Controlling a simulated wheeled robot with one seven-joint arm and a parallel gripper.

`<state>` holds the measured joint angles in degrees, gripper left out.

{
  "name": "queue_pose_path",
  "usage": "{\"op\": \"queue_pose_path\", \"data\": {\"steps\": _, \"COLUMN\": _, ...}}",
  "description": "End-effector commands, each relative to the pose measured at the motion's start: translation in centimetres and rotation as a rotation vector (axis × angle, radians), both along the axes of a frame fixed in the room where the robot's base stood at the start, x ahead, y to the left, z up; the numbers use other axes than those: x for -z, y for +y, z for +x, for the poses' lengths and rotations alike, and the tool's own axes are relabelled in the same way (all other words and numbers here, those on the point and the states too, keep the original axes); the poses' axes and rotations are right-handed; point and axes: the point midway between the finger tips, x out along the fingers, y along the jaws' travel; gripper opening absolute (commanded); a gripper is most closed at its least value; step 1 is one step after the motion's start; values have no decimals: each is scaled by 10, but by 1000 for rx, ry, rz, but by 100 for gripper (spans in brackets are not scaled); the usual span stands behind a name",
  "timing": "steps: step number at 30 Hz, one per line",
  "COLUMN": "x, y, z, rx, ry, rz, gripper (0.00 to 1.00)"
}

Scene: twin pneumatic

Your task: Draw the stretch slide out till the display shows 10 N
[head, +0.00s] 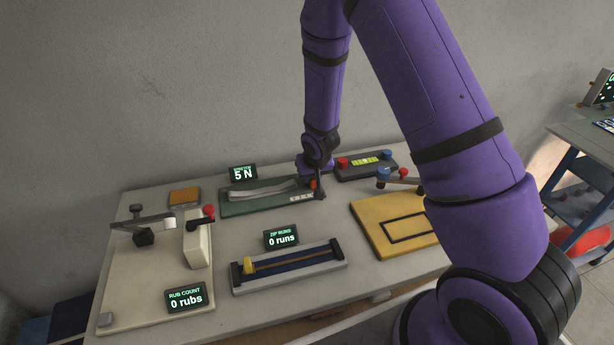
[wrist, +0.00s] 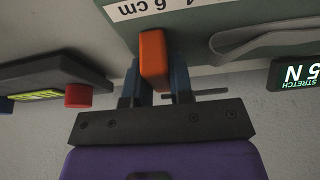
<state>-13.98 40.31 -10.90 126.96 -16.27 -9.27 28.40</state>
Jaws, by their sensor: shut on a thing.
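The stretch rig is a green board (head: 235,208) at the back of the table, with a pale grey band (head: 262,190) along it. Its display (head: 243,174) reads 5 N. My gripper (head: 314,184) is at the board's right end. In the wrist view my gripper (wrist: 154,85) is shut on the orange slide handle (wrist: 153,58), one blue finger on each side. The board (wrist: 195,25) shows there with a scale strip reading about 4 and 6 cm, and the band (wrist: 265,38) and display (wrist: 299,73) also show. The slide's base is mostly hidden.
A dark box with red and blue knobs (head: 365,164) stands just right of the slide. A yellow board (head: 395,235) lies front right. A zip rig (head: 288,267) and a rub rig (head: 150,280) occupy the front and left. A grey wall rises behind.

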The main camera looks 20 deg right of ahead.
Motion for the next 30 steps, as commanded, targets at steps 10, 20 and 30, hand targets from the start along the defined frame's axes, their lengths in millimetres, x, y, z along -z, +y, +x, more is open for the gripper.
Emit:
{"op": "queue_pose_path", "data": {"steps": 10, "x": 0, "y": -26, "z": -3, "rx": 3, "ry": 1, "rz": -1, "gripper": 0}}
{"op": "queue_pose_path", "data": {"steps": 20, "x": 0, "y": -26, "z": -3, "rx": 2, "ry": 1, "rz": -1, "gripper": 32}}
{"op": "queue_pose_path", "data": {"steps": 30, "x": -4, "y": -26, "z": -4, "rx": 1, "ry": -1, "rz": -1, "gripper": 32}}
